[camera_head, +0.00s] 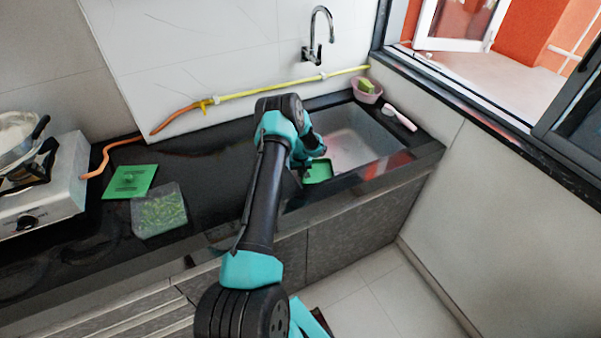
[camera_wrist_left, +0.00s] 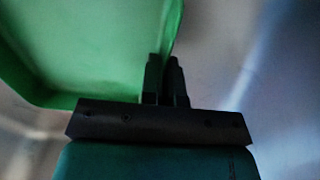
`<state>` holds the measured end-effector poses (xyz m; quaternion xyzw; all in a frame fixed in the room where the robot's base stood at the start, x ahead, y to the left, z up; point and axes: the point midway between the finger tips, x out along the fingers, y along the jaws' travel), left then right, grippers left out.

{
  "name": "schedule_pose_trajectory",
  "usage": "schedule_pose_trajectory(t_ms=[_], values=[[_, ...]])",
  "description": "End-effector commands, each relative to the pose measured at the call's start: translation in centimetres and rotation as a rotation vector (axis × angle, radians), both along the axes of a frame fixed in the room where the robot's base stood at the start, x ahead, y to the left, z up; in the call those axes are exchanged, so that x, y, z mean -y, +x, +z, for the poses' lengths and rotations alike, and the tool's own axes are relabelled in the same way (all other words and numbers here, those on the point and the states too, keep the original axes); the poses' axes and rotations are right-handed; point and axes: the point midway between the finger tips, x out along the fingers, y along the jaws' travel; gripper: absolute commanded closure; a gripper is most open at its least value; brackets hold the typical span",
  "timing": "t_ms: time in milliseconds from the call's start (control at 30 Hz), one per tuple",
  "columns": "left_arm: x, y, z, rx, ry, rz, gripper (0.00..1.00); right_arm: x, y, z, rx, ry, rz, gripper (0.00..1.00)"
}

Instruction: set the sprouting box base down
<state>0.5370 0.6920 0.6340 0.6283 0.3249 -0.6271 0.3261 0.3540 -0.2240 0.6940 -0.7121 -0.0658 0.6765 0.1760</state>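The green sprouting box base (camera_head: 318,173) is a shallow tray with raised walls, at the front left part of the sink. It fills the upper left of the left wrist view (camera_wrist_left: 90,45). My left gripper (camera_wrist_left: 166,75) is shut on its rim, with the wall between the two fingers. In the head view my left arm reaches over the counter, and its wrist hides the fingertips. I cannot tell whether the base touches the sink bottom. My right gripper is in neither view.
The grey sink (camera_head: 355,138) has bare floor right of the base. A faucet (camera_head: 318,35) is on the wall. A pink bowl (camera_head: 367,92) and pink-white brush (camera_head: 400,118) are beside it. A basket of green beans (camera_head: 160,212), green packet (camera_head: 130,182) and stove (camera_head: 45,185) are left.

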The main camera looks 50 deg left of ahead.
Motion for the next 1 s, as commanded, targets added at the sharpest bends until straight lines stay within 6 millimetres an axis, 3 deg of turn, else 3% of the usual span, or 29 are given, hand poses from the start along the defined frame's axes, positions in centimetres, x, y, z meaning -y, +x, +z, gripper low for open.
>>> schedule_pose_trajectory(t_ms=[167, 200, 433, 767, 1000], values=[[0.0, 0.0, -0.3, 0.0, 0.0, 0.0, 1.0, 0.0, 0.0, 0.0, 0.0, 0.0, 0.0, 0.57], [0.0, 0.0, -0.3, 0.0, 0.0, 0.0, 0.93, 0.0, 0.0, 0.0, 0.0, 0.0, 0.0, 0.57], [0.0, 0.0, -0.3, 0.0, 0.0, 0.0, 0.72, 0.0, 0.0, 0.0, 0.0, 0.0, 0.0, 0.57], [0.0, 0.0, 0.0, 0.0, 0.0, 0.0, 0.72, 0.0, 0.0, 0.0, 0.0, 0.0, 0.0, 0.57], [0.0, 0.0, 2.6, 0.001, 0.0, 0.001, 0.72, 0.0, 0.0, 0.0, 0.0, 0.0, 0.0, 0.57]])
